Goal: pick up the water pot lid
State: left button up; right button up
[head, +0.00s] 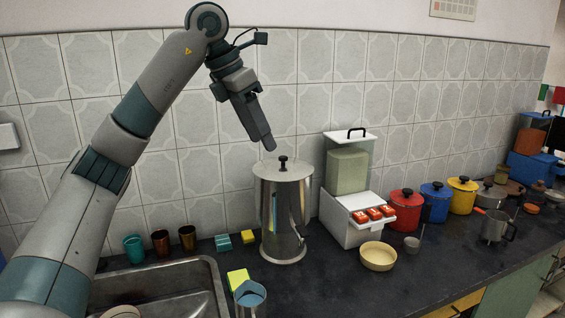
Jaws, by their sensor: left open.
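The water pot (284,215) is a tall steel cylinder standing upright on the dark counter, left of a white dispenser. Its lid (268,168) sits on top, with a black knob (283,160) at the middle. My left gripper (268,143) points down just above the lid, slightly left of the knob, and looks apart from it. It is open and nothing shows between its fingers, which are seen edge-on. My right gripper is not in view.
The dispenser (347,170) stands close on the pot's right, with a cream bowl (378,257) in front. Sponges (238,280), cups (160,242) and a metal sink (170,285) lie to the left. Coloured pots (406,214) line the right. The tiled wall (300,90) is behind.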

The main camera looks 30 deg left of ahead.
aim_at(281, 168)
jog(key=i+j, duration=0.7)
jog(key=i, duration=0.05)
